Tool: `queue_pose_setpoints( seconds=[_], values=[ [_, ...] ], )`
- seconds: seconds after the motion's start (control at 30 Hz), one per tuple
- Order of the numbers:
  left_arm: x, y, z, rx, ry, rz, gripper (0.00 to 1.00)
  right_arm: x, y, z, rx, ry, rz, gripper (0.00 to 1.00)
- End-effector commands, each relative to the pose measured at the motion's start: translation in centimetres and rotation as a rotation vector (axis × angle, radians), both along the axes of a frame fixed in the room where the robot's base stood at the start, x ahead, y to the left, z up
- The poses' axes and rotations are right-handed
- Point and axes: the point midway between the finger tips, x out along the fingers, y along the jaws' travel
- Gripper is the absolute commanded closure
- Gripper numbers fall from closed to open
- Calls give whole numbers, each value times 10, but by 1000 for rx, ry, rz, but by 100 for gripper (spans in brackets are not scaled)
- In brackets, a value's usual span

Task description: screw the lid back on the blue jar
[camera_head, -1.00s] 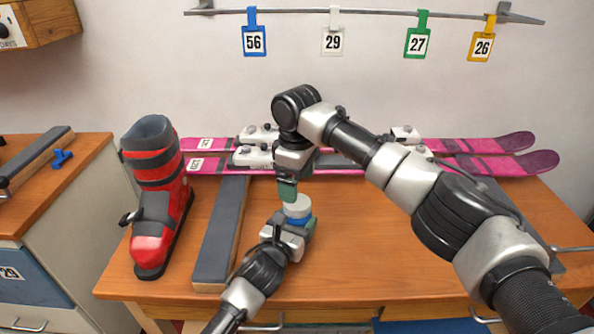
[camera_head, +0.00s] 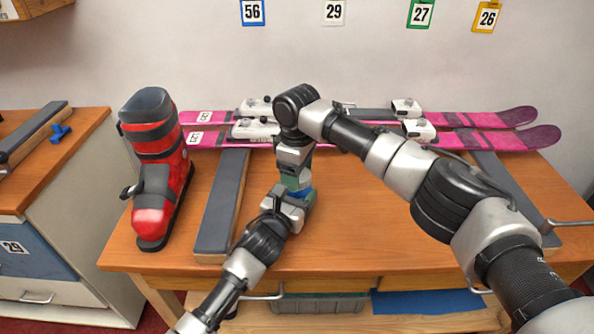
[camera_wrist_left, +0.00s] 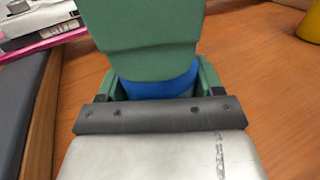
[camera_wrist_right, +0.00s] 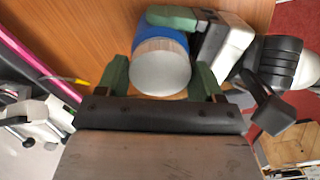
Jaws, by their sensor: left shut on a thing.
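The blue jar (camera_head: 302,192) stands upright at the middle front of the bench, mostly hidden in the head view. My left gripper (camera_head: 297,196) is shut around its body; the left wrist view shows the blue wall (camera_wrist_left: 158,87) between the green fingers. The lid is hidden in the head view.
A red ski boot (camera_head: 155,185) and a dark padded bar (camera_head: 222,205) stand left of the jar. Pink skis (camera_head: 480,140) lie along the back. A yellow thing (camera_wrist_left: 310,25) shows partly in the left wrist view.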

Motion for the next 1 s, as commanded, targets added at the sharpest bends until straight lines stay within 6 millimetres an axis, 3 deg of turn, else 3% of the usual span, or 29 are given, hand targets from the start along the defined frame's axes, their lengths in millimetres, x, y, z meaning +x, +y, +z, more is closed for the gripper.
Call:
queue_pose_setpoints(
  seconds=[0.1, 0.47, 0.5, 0.67, 1.0],
  values=[
    [0, 0, 0, -1, 0, 0, 100, 0, 0, 0, 0, 0, 0, 62],
    [0, 0, 0, 0, 0, 0, 100, 0, 0, 0, 1, -1, -9, 64],
    [0, 0, 0, 0, 0, 0, 100, 0, 0, 0, 1, -1, -9, 33],
    [0, 0, 0, 0, 0, 0, 100, 0, 0, 0, 0, -1, -9, 8],
    [0, 0, 0, 0, 0, 0, 100, 0, 0, 3, 1, -1, -8, 6]
  ],
)
